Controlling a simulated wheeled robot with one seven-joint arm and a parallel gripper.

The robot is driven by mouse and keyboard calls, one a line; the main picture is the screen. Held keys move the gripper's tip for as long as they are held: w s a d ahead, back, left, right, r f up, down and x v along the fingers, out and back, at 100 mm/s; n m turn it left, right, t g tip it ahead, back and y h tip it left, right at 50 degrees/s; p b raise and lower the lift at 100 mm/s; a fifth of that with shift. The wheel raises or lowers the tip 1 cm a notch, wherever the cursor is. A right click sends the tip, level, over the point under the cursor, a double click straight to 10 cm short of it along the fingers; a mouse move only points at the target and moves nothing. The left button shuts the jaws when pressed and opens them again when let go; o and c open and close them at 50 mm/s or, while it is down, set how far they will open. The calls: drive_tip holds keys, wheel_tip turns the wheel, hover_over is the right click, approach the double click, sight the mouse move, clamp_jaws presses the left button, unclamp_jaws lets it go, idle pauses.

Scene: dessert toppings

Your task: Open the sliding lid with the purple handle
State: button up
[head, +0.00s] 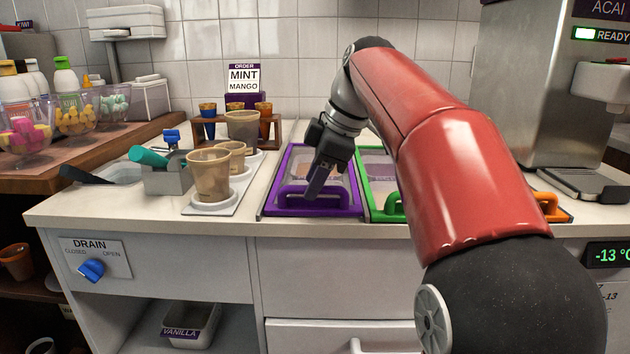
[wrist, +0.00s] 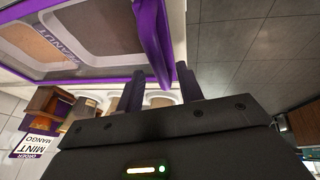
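The sliding lid (head: 345,174) has a purple frame and a clear window, and lies flat in the counter with tubs visible beneath it. Its purple handle (head: 290,195) runs along the front edge. It also shows in the wrist view as a curved purple bar (wrist: 151,45). My gripper (head: 316,190) points down at the handle from above. In the wrist view my gripper (wrist: 160,74) has its two fingers apart, with the handle's near end at the gap between them. I cannot tell whether the fingers touch it. A tub label reading PEANUT (wrist: 65,55) shows through the window.
A green-framed lid (head: 366,205) adjoins on the right, and an orange handle (head: 549,204) lies further right. Cups (head: 210,174) stand on a tray at left. A cup rack (head: 268,135) with a MINT MANGO order sign (head: 243,78) stands behind.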

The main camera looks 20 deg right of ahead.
drive_tip(key=shift+f, duration=0.1)
clamp_jaws()
idle(0.4)
